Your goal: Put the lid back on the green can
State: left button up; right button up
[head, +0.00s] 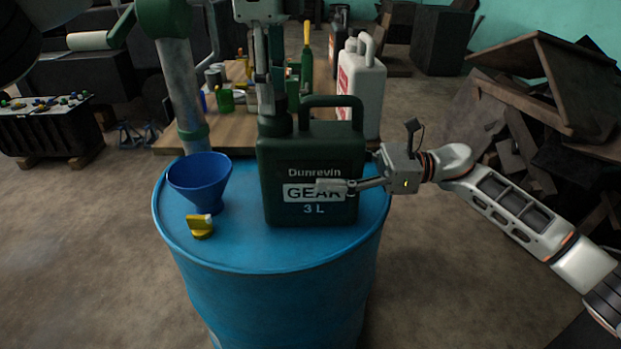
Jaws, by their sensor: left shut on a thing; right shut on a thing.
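The dark green can (310,205), marked "Dunrevin GEAR 3 L", stands upright on a blue drum (275,258). Its handle arches over the top at the right. My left gripper (268,98) comes down from above onto the neck at the can's top left. It is shut on a dark piece there, which appears to be the lid; the fingers partly hide it, and I cannot tell whether it is seated. My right gripper (335,186) reaches in from the right and is shut on the can, one finger lying across the front label.
A blue funnel (200,180) and a small yellow part (201,229) with a white tip stand on the drum, left of the can. Behind is a wooden table (235,128) with a white jug (362,90) and several small items. Scrap panels (545,85) are piled at right.

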pick_arm(q)
jog(key=m, duration=0.5)
jog(key=shift+m, duration=0.4)
jog(key=m, duration=1)
jog(key=shift+m, duration=0.4)
jog(key=m, duration=0.5)
jog(key=o, duration=1.2)
jog(key=shift+f, duration=0.1)
jog(key=shift+r, duration=2.3)
